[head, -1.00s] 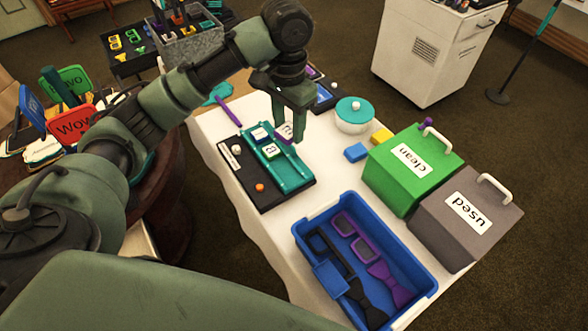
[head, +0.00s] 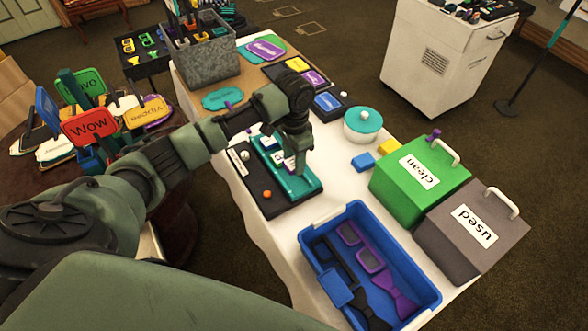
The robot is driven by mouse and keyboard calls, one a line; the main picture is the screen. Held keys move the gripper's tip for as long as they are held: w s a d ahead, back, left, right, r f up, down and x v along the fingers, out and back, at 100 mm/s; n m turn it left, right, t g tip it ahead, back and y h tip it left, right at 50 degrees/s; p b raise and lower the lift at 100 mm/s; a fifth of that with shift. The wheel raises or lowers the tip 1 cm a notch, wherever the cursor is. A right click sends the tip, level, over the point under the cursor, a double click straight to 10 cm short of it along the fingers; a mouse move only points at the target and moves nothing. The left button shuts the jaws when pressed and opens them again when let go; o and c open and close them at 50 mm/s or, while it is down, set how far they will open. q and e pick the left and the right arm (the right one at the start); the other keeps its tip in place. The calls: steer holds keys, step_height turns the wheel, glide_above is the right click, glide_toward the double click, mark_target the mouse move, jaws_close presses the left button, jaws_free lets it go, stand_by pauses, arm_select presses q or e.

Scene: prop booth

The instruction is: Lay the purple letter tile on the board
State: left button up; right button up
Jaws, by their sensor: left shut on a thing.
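My left gripper (head: 297,163) reaches over the board from the upper left, pointing down, shut on the purple letter tile (head: 289,167). The tile is small and partly covered by the fingers, with a pale face and a purple edge. It is low over the teal tray part of the black board (head: 262,187); I cannot tell whether it touches. My right gripper is out of view.
A blue bin (head: 420,300) with bow ties and purple-framed props stands in front of the board. Green "clean" (head: 400,200) and grey "used" (head: 450,245) boxes stand right. A teal-lidded bowl (head: 363,121) and blue block (head: 362,162) stand nearer the board.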

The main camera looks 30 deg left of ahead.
mark_target(294, 178)
arm_select(q)
steer(key=shift+f, duration=2.65)
steer(key=shift+f, duration=0.15)
steer(key=o, duration=1.3)
step_height(294, 178, up, 12)
steer(key=shift+r, duration=0.2)
